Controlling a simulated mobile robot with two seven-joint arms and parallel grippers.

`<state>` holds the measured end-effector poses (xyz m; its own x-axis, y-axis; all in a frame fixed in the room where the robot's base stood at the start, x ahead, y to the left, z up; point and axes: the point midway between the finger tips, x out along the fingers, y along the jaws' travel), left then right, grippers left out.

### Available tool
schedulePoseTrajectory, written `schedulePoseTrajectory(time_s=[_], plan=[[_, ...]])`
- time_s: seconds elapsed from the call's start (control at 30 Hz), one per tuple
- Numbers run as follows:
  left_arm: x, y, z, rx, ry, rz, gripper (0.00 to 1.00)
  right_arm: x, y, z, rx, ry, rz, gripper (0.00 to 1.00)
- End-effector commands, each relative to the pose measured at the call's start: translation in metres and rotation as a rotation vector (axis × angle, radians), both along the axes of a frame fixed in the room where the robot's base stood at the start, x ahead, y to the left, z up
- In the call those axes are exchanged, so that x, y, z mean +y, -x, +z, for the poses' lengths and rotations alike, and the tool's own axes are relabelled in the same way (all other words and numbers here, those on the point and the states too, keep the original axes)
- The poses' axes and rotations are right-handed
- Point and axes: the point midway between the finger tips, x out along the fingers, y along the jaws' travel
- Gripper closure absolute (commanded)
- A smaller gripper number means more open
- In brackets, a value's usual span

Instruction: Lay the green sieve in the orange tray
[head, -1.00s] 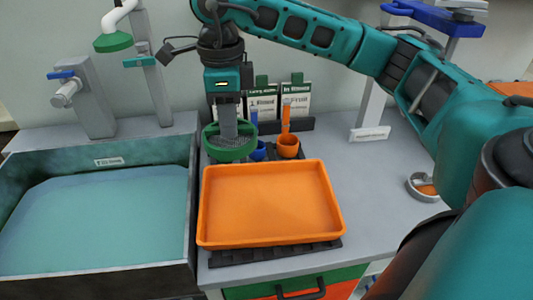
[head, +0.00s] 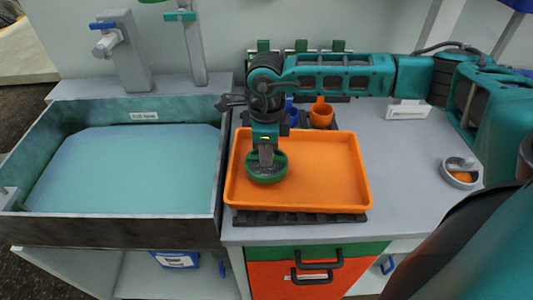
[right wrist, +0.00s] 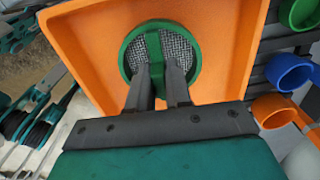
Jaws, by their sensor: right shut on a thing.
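The green sieve (head: 266,176) is a round green ring with a grey mesh and a green bar across it. It is at the left part of the orange tray (head: 330,193), inside the tray's outline. My right gripper (head: 266,158) points down and is shut on the sieve's bar. In the right wrist view the sieve (right wrist: 188,55) shows in front of the fingers, over the tray (right wrist: 215,20). I cannot tell whether the sieve touches the tray floor. My left gripper is not in view.
A water-filled basin (head: 228,150) lies left of the tray. An orange cup (head: 321,117) and a blue cup (head: 293,117) stand behind the tray. A round metal dish (head: 459,173) sits at the right.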

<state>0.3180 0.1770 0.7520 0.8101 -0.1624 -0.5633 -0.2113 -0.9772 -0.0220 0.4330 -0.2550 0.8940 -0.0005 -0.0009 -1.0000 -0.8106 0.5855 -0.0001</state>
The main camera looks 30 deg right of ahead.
Motion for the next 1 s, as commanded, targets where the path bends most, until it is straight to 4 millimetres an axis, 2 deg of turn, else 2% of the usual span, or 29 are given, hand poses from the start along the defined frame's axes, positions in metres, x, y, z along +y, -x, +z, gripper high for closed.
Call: schedulePoseTrajectory(time_s=[0.1,0.43,0.47,0.7,1.0], plan=[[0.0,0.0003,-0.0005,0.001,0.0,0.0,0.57,0.0006,0.0005,-0.0119,0.001,-0.001,0.001,1.0],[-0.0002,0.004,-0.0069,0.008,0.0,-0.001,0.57,0.0003,0.0003,-0.016,0.0,0.0,0.001,1.0],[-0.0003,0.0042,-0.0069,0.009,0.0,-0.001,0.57,0.0002,0.0003,-0.0157,0.0,0.0,0.001,0.8],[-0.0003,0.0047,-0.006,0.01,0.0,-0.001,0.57,0.0002,0.0003,-0.0144,0.0,0.0,0.001,0.57],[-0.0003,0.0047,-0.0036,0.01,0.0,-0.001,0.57,0.0001,0.0002,-0.0118,0.0,0.0,0.001,0.56]])
